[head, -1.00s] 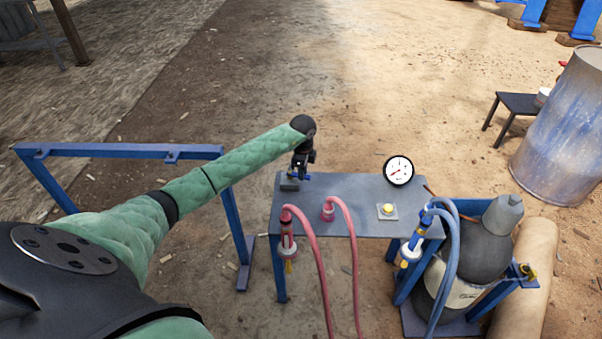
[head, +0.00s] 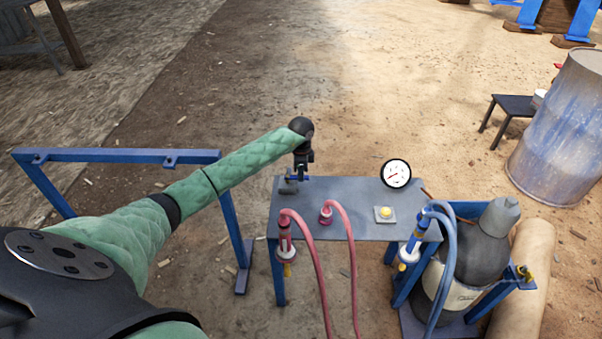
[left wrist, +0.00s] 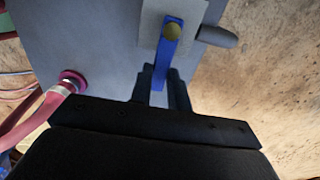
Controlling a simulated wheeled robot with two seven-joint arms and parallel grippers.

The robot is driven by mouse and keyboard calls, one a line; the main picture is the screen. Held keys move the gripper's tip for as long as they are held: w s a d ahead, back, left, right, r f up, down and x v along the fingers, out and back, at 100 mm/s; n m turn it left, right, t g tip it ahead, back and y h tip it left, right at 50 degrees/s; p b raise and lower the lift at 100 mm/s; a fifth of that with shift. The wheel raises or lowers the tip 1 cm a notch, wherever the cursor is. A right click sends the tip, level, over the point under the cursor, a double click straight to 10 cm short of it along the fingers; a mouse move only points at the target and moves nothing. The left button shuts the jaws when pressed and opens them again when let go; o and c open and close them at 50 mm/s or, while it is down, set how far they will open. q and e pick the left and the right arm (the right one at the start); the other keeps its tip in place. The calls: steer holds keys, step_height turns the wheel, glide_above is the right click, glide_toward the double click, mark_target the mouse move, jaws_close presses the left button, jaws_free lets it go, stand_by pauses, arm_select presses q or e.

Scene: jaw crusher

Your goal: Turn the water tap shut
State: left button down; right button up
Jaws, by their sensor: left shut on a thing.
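The water tap's blue lever (left wrist: 165,55) shows in the left wrist view, with a brass-coloured boss (left wrist: 173,31) at its pivot on a light plate. A grey pipe stub (left wrist: 217,36) sticks out beside it. My left gripper (left wrist: 161,84) is shut on the lever's near end, one dark finger on each side. In the head view my left gripper (head: 301,173) is at the far left corner of the grey table (head: 350,190), over the tap, and hides most of it. A bit of blue lever shows there. My right gripper is not in view.
A round white gauge (head: 396,173) stands at the table's back right. A yellow button (head: 385,212) and a pink hose fitting (head: 326,214) are on the table. Red and blue hoses hang at its front. A blue rail (head: 120,155) stands left, near my arm.

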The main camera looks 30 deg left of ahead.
arm_select(q)
steer(key=c, duration=1.3)
jaws_free()
steer(key=shift+c, duration=0.2)
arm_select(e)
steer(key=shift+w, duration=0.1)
arm_select(q)
steer(key=shift+r, duration=0.1)
step_height(320, 180, up, 7)
steer(key=shift+r+b, duration=0.2)
steer(key=shift+b, duration=0.6)
steer(key=shift+r, duration=0.1)
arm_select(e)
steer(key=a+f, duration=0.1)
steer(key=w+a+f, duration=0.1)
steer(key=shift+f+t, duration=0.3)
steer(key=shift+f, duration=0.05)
